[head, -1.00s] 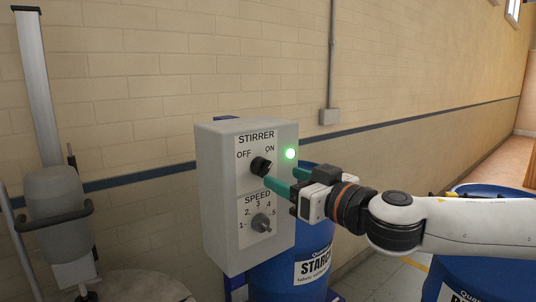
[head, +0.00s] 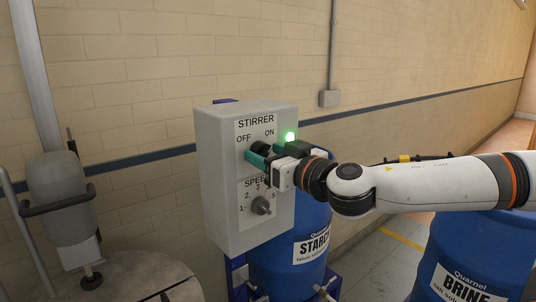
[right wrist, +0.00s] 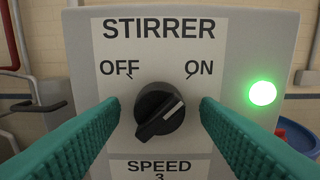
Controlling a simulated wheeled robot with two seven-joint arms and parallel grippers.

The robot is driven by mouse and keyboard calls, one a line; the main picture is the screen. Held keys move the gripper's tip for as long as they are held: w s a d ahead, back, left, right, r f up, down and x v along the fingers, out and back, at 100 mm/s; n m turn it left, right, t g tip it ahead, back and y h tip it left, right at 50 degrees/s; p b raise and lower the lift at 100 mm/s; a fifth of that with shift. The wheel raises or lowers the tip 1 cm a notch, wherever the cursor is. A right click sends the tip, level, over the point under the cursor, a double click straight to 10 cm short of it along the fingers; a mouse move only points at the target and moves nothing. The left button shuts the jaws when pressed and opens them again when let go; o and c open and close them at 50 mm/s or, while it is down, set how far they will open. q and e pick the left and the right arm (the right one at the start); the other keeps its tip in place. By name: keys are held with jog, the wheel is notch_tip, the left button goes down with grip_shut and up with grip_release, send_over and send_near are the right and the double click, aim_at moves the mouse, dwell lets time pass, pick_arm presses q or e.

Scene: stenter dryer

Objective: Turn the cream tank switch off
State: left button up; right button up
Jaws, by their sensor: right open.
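The stirrer switch is a black rotary knob (right wrist: 160,112) on a pale grey box (head: 213,180) labelled STIRRER, with OFF at upper left and ON at upper right. Its white pointer line points up and right, toward ON. The green lamp (right wrist: 262,93) beside it is lit and also shows in the head view (head: 290,137). My right gripper (head: 262,154) is open, its teal fingers on either side of the knob. In the right wrist view a gap shows between each finger and the knob. In the head view the gripper partly hides the knob. My left gripper is not in view.
A speed knob (head: 261,206) sits just below the switch. A blue STARCH drum (head: 312,225) stands behind the box, and a blue BRINE drum (head: 470,250) stands at the right. A grey stirrer motor (head: 60,200) is at the left. The brick wall is behind.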

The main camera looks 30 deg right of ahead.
jog(key=shift+w, duration=0.15)
jog(key=c, duration=1)
jog(key=n+b, duration=0.2)
jog(key=n, duration=0.1)
jog(key=shift+f+n, duration=0.15)
jog(key=shift+n, duration=0.15)
jog(key=n+b, duration=0.2)
jog(key=n, duration=0.2)
jog(key=shift+n, duration=0.3)
jog(key=n+b, duration=0.1)
jog(key=n, duration=0.4)
jog(key=shift+n+b, duration=0.5)
jog(key=shift+n, duration=1.9)
